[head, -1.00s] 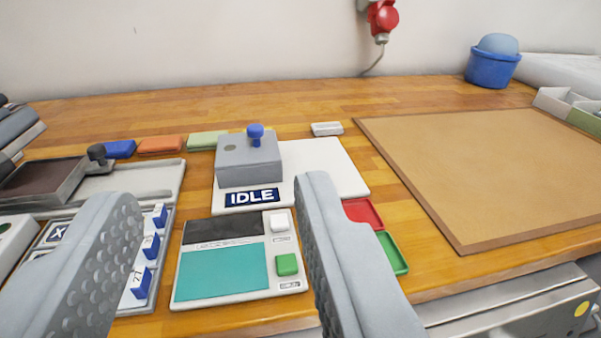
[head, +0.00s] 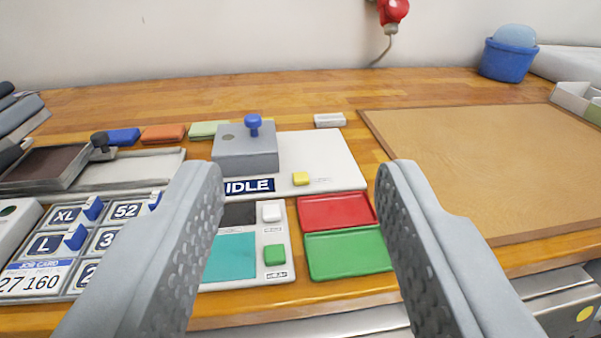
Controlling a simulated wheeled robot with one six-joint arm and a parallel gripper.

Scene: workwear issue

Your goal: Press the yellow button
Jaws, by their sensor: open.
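The yellow button (head: 300,178) is a small square key on the white base plate (head: 322,158) of a grey device (head: 245,150) with a blue knob. A dark blue sign on the plate, partly covered by my left finger, reads IDLE. My gripper (head: 290,180) is open and empty, with its two grey dimpled fingers spread to either side of the button in the picture. The button shows clear between them, farther off on the bench. I see no contact.
In front lie a red tray (head: 337,211), a green tray (head: 348,252) and a panel with a teal screen (head: 232,257), a white key and a green key (head: 274,254). A size board (head: 65,245) is at left. A brown mat (head: 480,165) lies at right.

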